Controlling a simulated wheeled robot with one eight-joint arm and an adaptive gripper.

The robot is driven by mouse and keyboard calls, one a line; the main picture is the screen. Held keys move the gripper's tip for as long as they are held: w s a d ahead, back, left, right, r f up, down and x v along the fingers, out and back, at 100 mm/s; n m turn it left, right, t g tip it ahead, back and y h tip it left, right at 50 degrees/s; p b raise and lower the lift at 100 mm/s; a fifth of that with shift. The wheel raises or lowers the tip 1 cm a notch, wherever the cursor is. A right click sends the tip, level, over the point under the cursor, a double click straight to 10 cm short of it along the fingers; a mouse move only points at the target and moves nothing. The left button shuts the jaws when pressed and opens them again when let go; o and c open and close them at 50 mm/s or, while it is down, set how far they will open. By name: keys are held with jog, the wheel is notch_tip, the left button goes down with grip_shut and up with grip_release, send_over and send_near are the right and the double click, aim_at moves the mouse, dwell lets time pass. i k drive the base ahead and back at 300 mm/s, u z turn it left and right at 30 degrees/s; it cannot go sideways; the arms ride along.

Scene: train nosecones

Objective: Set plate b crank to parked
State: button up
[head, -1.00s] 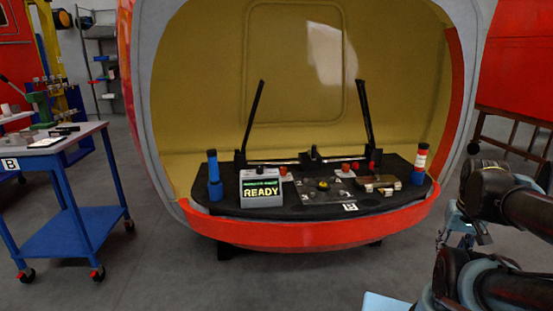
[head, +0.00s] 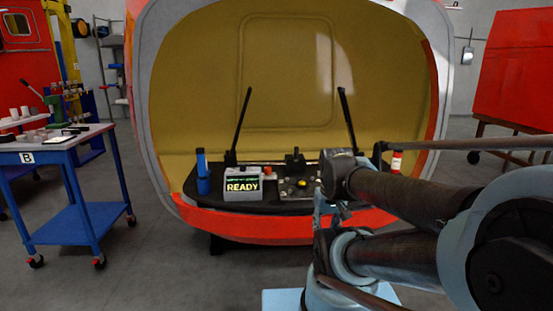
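My arm covers the plate's right side, and no B label shows there now. My gripper (head: 322,208) seems to be the pale, partly hidden end in front of the shelf's right part. Its fingers are too small and covered to read, and I cannot tell whether it touches anything.
A grey box reading READY (head: 243,184) and a blue bottle-like cylinder (head: 203,172) stand left of the plate. A red-and-white cylinder (head: 396,163) is at right. Two black wipers (head: 241,120) rise behind. A blue cart (head: 75,218) marked B stands left, with open floor between.

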aim_at(296, 152)
jog(key=u, duration=0.1)
jog(key=i, duration=1)
jog(key=z, duration=0.05)
